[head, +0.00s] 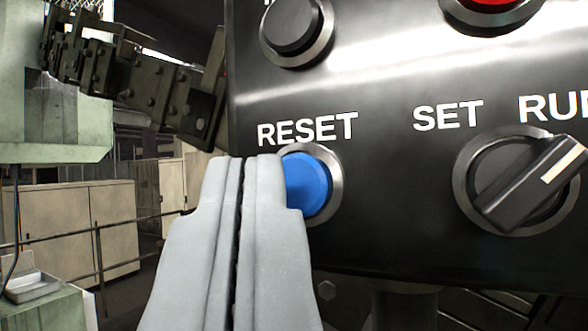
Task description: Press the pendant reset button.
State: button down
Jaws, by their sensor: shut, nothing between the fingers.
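The pendant (400,90) is a black panel filling the right of the view. Its blue reset button (308,187) sits in a silver ring under the white word RESET. My gripper (247,160) is grey and shut, with nothing between its fingers. Its fingertips overlap the left part of the blue button in the picture and hide that part. I cannot tell whether the tips touch the button or whether it is pushed in.
A black SET/RUN selector knob (525,185) is to the right of the button. A black button (293,30) is above, and a red button (492,8) is at the top right. A dark metal cable chain (140,85), a green machine (45,120) and beige cabinets (80,225) stand behind at left.

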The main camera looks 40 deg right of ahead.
jog(key=shift+d, duration=0.15)
jog(key=shift+w+d, duration=0.15)
jog(key=shift+d, duration=0.1)
jog(key=shift+w+d, duration=0.15)
jog(key=shift+d, duration=0.25)
dwell(1.1)
dwell(0.3)
jog(key=shift+s+a, duration=0.3)
jog(key=shift+a, duration=0.5)
jog(key=a, duration=0.1)
jog(key=s+a, duration=0.1)
jog(key=a, duration=0.1)
jog(key=s+a, duration=0.1)
jog(key=shift+a, duration=0.3)
dwell(0.6)
